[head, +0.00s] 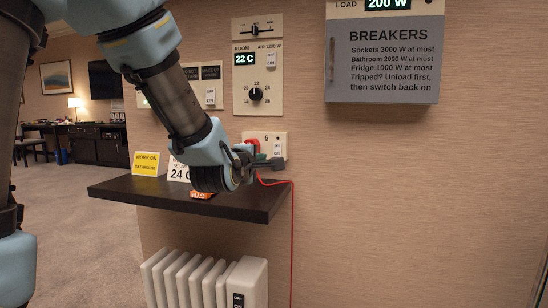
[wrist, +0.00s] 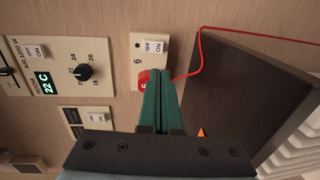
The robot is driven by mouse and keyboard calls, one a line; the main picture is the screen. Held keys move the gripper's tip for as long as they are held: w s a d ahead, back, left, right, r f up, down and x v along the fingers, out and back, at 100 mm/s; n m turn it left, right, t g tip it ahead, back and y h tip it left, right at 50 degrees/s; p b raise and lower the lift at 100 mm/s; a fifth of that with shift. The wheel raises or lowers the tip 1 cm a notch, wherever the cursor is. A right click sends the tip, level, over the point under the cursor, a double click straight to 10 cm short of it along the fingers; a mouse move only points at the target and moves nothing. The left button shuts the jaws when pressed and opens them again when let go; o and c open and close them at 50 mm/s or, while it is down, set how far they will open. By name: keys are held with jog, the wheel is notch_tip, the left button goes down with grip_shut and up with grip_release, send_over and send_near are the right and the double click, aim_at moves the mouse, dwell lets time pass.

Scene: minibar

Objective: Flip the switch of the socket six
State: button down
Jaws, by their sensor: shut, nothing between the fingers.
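The socket six plate (head: 265,136) is on the wall just above the dark shelf, marked 6. Its small white rocker switch (head: 278,150) is on the plate's right side and also shows in the wrist view (wrist: 154,46), with ON and OFF lettering. Its position is too small to tell. A red plug (head: 252,143) sits in the socket; part of it shows beside my fingers in the wrist view (wrist: 143,80). My gripper (head: 277,163) is shut and empty, its green fingertips (wrist: 160,73) close below the switch. I cannot tell whether they touch the plate.
The dark shelf (head: 225,197) below holds a yellow sign (head: 145,163), a white card (head: 178,171) and an orange tag (head: 202,195). A red cable (head: 292,230) hangs past its edge. A white radiator (head: 205,280) stands underneath. The room thermostat panel (head: 257,105) and breaker box (head: 384,60) are above.

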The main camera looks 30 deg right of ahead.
aim_at(277, 155)
jog(key=x, duration=1.2)
jog(key=shift+w+d+f+p, duration=0.1)
jog(key=shift+w+d+p, duration=0.1)
jog(key=shift+p, duration=0.15)
jog(key=shift+d, duration=0.1)
jog(key=shift+w+f+b, duration=0.2)
jog(key=shift+f+b, duration=0.15)
jog(key=shift+b, duration=0.55)
jog(key=shift+r, duration=0.3)
